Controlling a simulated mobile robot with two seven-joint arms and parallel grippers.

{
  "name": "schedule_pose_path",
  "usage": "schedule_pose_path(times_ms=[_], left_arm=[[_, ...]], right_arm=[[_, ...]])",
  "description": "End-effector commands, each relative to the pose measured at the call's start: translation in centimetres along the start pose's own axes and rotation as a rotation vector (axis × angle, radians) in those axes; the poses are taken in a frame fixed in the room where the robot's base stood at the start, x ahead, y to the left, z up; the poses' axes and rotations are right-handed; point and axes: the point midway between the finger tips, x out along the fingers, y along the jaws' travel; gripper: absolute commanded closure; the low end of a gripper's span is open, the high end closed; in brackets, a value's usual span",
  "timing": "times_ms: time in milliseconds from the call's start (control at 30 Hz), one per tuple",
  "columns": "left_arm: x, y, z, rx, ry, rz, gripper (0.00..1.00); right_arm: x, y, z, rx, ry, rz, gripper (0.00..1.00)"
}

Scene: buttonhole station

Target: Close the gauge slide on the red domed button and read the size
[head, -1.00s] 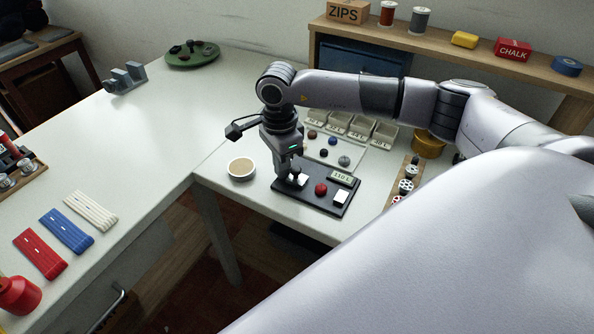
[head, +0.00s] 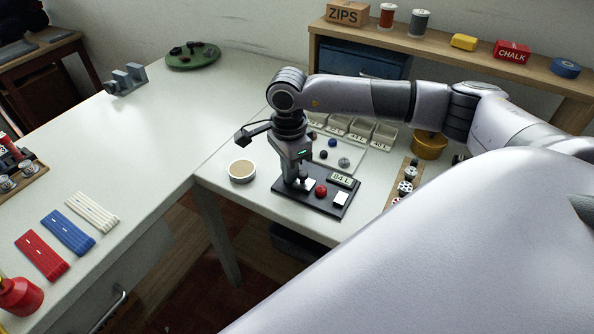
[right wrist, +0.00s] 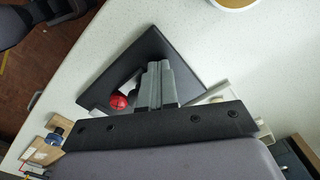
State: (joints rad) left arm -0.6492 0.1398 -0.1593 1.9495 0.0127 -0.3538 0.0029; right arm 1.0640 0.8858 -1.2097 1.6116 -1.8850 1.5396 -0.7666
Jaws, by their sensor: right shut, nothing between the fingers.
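The gauge (head: 322,206) is a black plate on the right-hand table. The red domed button (head: 321,190) sits on it between a white block on the slide (head: 309,184) and a white end block (head: 340,199). The gauge display (head: 341,180) seems to read 84 L. My right gripper (head: 292,183) is shut and empty, low over the plate at the slide's left side; contact is hard to tell. In the right wrist view its closed fingers (right wrist: 158,70) point over the plate, with the red button (right wrist: 118,101) beside them. My left gripper is not in view.
A round tan-topped dish (head: 241,171) stands left of the gauge. A white tray with several buttons (head: 344,161) and labelled bins (head: 360,130) are behind it. A wooden strip with buttons (head: 404,187) lies to the right. A gap separates the front table parts.

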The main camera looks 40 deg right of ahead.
Motion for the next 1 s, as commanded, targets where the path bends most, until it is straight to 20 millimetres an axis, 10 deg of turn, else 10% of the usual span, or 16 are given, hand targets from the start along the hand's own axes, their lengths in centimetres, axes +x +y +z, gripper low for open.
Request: schedule_pose_path(times_ms=[1000], left_arm=[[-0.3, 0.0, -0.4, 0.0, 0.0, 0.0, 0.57]], right_arm=[[0.1, 1.9, -1.1, 0.001, 0.003, 0.004, 1.0]])
